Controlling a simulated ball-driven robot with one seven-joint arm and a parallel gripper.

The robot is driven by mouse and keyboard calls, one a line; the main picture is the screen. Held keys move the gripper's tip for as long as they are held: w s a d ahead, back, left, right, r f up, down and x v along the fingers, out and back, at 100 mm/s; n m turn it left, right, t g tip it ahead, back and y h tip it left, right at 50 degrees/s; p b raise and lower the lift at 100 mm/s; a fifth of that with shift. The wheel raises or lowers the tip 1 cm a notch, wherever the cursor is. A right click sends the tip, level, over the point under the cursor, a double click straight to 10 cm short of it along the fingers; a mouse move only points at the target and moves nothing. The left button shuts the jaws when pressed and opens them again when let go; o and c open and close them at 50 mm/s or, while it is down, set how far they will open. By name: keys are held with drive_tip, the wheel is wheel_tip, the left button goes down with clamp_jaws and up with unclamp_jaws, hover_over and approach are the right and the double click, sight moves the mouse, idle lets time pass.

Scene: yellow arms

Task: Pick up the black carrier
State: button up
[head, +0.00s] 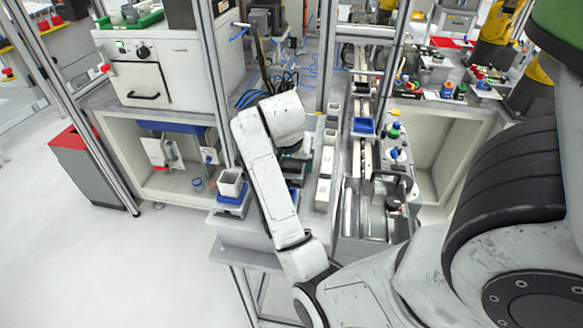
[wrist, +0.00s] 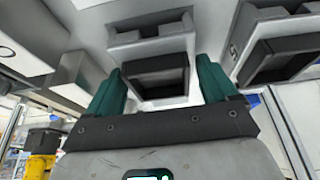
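In the wrist view, a black carrier (wrist: 155,65) shows as a dark square frame with a pale grey box around and below it. My gripper (wrist: 162,80) has two dark green fingers spread wide, one on each side of the carrier in the picture. Nothing is seen clamped between them, and I cannot tell whether a finger touches the carrier. A second dark frame (wrist: 272,62) shows at the right. In the head view my arm's white links hide most of the gripper and the spot below it.
In the head view, a blue carrier with a white box (head: 231,186) stands left of my arm on the grey bench end. Another blue carrier (head: 364,126) sits on the conveyor to the right. Metal frame posts (head: 212,75) rise close by. The floor at left is clear.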

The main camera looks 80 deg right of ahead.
drive_tip(key=c, duration=1)
drive_tip(key=shift+r, duration=0.1)
